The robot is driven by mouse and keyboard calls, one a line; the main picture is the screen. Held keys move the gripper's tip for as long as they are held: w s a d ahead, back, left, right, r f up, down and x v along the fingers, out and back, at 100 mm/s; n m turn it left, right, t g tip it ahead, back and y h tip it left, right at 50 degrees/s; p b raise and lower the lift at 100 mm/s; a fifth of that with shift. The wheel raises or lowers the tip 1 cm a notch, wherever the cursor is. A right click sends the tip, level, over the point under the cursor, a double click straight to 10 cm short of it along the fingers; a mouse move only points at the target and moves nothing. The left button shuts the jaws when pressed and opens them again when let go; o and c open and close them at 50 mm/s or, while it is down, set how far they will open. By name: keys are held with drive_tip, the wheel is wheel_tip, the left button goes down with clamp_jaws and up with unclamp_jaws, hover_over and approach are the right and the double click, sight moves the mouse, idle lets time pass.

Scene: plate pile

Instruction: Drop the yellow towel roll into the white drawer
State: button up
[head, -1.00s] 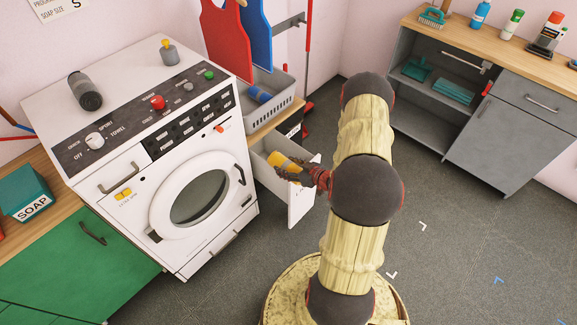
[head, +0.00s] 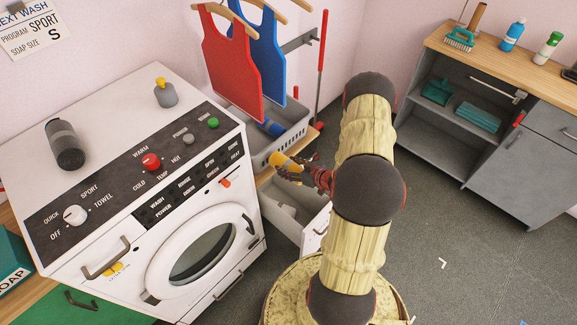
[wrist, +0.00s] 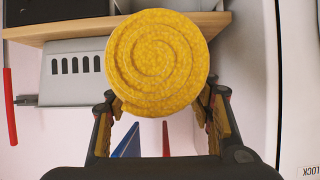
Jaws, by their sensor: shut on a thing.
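The yellow towel roll (head: 286,162) is in my gripper (head: 292,168), seen end-on as a spiral in the wrist view (wrist: 160,62). In the wrist view, the two fingers of my gripper (wrist: 160,100) are shut on either side of the roll. The white drawer (head: 316,228) stands open, right of the washing machine. A pale object lies inside the drawer. In the head view the roll shows over the drawer's back end, near the wooden shelf edge, apparently above it; the exact height is hard to tell.
A grey basket (head: 287,140) with a blue roll (head: 268,126) sits on the wooden shelf behind the drawer. Red (head: 232,62) and blue (head: 262,50) aprons hang above. The washing machine (head: 150,190) is close on the left. Open floor lies to the right.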

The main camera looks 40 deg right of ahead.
drive_tip(key=shift+f+b, duration=2)
drive_tip(key=shift+f, duration=0.85)
drive_tip(key=o, duration=1.2)
drive_tip(key=shift+o, duration=0.7)
drive_tip(key=shift+s, duration=0.1)
drive_tip(key=v, duration=1.1)
drive_tip(key=shift+s+r, duration=0.25)
drive_tip(key=shift+s, duration=0.1)
drive_tip(key=shift+d, duration=0.15)
